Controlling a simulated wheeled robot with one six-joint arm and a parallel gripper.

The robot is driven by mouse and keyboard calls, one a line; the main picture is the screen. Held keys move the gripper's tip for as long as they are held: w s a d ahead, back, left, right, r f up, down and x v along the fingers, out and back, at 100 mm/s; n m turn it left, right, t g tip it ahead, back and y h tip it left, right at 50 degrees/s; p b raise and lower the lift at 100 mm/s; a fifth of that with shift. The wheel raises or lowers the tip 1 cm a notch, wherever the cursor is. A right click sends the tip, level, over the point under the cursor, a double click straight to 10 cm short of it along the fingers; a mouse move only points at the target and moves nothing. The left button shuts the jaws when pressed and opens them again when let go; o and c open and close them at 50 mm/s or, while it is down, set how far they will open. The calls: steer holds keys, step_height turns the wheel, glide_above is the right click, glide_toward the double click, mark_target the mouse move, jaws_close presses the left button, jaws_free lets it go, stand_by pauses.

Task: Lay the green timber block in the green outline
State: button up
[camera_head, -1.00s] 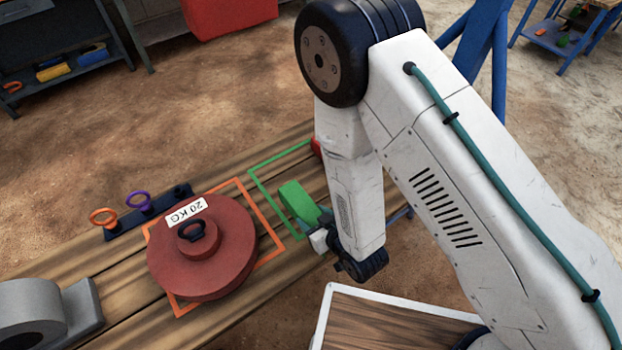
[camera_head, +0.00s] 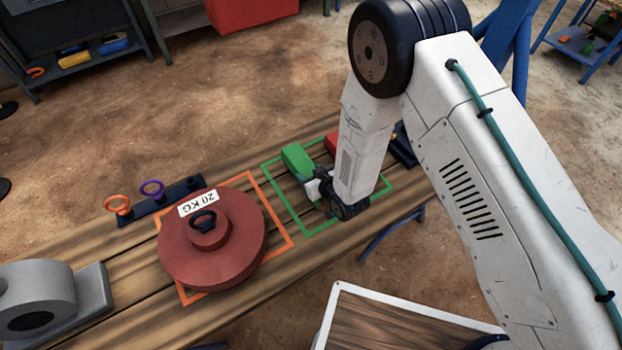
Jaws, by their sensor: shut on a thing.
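The green timber block (camera_head: 297,158) is at the far left part of the green outline (camera_head: 285,208) on the wooden bench. My gripper (camera_head: 314,183) is shut on the near end of the block, with my arm reaching in from the right. The block's far end lies near the outline's far left corner. My wrist and forearm cover part of the outline and the block's near end. I cannot tell whether the block touches the bench top or is held just above it.
A red 20 KG weight (camera_head: 212,245) sits in an orange outline (camera_head: 283,219) left of the green one. A rack with orange and purple rings (camera_head: 152,190) stands behind it. A grey cylindrical part (camera_head: 38,295) is at the left. A red object (camera_head: 332,143) lies behind my arm.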

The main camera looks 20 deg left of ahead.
steer(key=shift+f, duration=1.3)
steer(key=shift+f, duration=0.15)
steer(key=o, duration=1.3)
